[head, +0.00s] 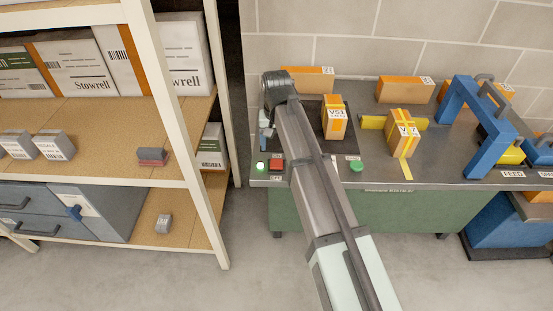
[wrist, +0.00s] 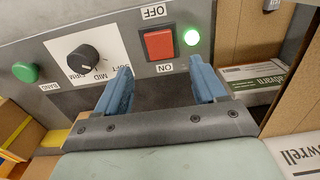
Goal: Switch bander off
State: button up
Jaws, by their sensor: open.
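The bander's red switch (head: 276,164) sits at the front left of the grey bench top. In the wrist view the red switch (wrist: 159,44) lies between an OFF label and an ON label, upside down in the picture. I cannot tell which side is pressed in. A green lamp (wrist: 192,37) beside it is lit; it also glows in the head view (head: 260,166). My gripper (wrist: 160,70) is open and empty, its two blue fingers apart and pointing toward the panel near the switch. In the head view my arm hides most of the gripper.
A dark knob (wrist: 83,58) marked SOFT, MID, FIRM and a green BAND button (wrist: 25,72) share the panel. Orange-and-white boxes (head: 334,118) and a blue arch (head: 489,122) stand on the bench. A shelf rack (head: 190,150) stands close at the left.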

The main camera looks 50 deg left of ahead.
aim_at(276, 164)
notch_tip(276, 164, down, 8)
jog(key=shift+r, duration=0.2)
dwell(0.3)
jog(key=c, duration=1.1)
jog(key=shift+o, duration=0.2)
jog(key=shift+s+d+t+y, duration=0.25)
jog(key=shift+d+t+y, duration=0.15)
jog(key=shift+t+y, duration=0.1)
jog(key=shift+s+t+y, duration=0.1)
jog(key=shift+t+y, duration=0.7)
jog(key=o, duration=1.1)
jog(key=shift+c, duration=0.2)
